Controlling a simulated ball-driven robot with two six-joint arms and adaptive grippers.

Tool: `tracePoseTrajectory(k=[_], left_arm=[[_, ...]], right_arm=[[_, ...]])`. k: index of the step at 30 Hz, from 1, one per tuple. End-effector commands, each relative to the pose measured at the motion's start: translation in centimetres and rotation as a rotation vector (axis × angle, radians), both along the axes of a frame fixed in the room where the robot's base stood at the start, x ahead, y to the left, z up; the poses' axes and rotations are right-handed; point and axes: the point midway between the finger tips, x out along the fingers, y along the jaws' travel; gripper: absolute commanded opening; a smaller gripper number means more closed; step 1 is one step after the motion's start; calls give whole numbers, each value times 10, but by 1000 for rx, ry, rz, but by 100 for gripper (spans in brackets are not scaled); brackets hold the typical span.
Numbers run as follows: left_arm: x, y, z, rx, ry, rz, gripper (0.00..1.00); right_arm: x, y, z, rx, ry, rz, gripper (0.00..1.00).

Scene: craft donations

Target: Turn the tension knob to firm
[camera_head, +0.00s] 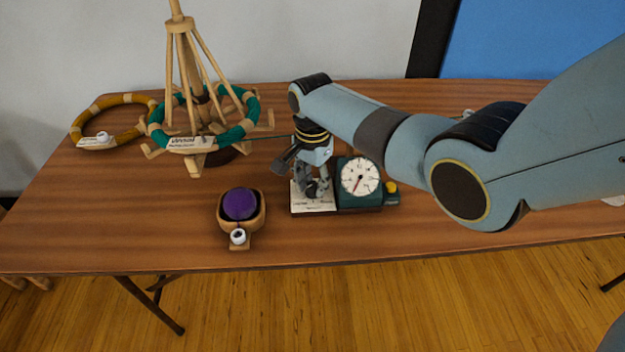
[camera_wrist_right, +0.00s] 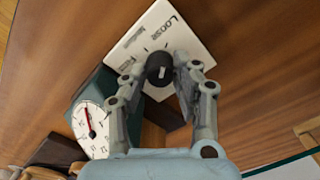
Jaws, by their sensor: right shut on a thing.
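The tension knob is a small black round knob (camera_wrist_right: 160,69) on a white label plate (camera_wrist_right: 128,48) that shows the word "Loose" in the right wrist view. In the head view the plate (camera_head: 314,206) lies on the table, left of the dial box. My right gripper (camera_head: 313,187) comes down over the plate and is shut on the knob. Its fingers (camera_wrist_right: 160,76) sit on both sides of the knob in the wrist view. A pale mark shows on the knob's top. The round white dial (camera_head: 360,178) has a red needle and is on a dark green box (camera_head: 345,203). My left gripper is not in view.
A wooden yarn swift (camera_head: 195,95) with a teal skein (camera_head: 157,138) stands left of my gripper. A purple yarn ball (camera_head: 239,204) sits in a wooden bowl (camera_head: 224,222) at the front. A mustard skein (camera_head: 76,124) lies far left. A yellow knob (camera_head: 391,187) is right of the dial.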

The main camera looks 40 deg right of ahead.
Motion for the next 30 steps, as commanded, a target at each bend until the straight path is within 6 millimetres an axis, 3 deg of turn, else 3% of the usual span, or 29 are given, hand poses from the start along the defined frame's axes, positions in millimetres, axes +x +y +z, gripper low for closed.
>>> tracePoseTrajectory(k=[30], left_arm=[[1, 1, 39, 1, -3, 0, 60]], right_arm=[[1, 0, 2, -1, -3, 903, 0]])
